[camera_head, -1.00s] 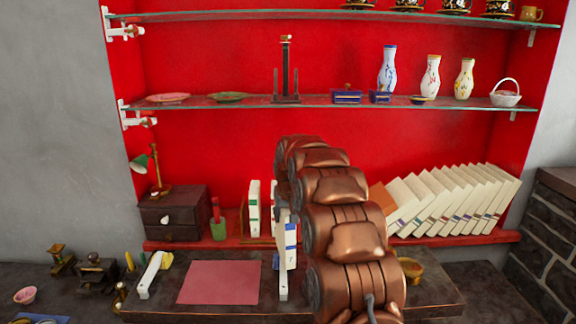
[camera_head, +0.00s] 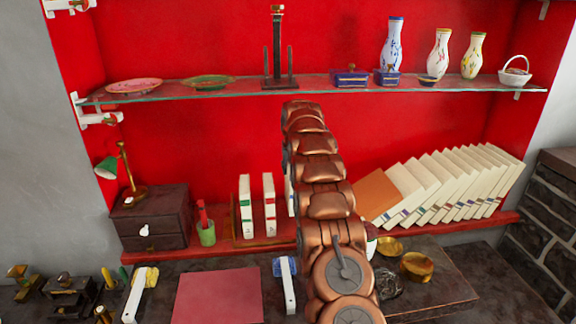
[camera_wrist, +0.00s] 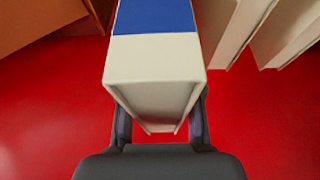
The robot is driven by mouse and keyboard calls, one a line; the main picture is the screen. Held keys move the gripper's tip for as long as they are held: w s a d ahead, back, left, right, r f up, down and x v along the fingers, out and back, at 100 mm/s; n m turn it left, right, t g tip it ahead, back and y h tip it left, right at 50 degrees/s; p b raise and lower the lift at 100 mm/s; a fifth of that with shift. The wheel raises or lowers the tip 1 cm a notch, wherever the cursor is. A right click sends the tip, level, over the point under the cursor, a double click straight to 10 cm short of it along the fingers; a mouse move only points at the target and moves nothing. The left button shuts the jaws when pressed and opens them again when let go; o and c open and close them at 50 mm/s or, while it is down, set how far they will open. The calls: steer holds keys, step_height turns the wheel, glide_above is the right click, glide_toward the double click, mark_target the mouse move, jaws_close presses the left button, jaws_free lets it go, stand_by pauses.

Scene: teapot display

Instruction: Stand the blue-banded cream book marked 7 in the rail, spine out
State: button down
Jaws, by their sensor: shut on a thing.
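The blue-banded cream book (camera_wrist: 155,65) is between the fingers of my gripper (camera_wrist: 160,122) in the wrist view, its blue band at the top and red surface behind it. The gripper is shut on it. In the head view my arm hides the gripper and most of the book; a pale sliver of a book (camera_head: 289,190) shows beside the arm. The rail (camera_head: 233,225) is a brown wooden holder on the red lower shelf. A green-banded book (camera_head: 245,208) and a red-banded book (camera_head: 269,206) stand upright in it. The 7 is not visible now.
A row of cream books (camera_head: 435,185) leans at the right, with an orange-brown panel (camera_head: 376,195) at its left end. A green cup (camera_head: 206,232) and dark drawers (camera_head: 150,218) stand left of the rail. A glass shelf (camera_head: 220,92) crosses above.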

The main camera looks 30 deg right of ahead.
steer(key=shift+f+b, duration=1.65)
steer(key=shift+f, duration=2.65)
steer(key=c, duration=0.7)
jaws_free()
steer(key=shift+s, duration=0.1)
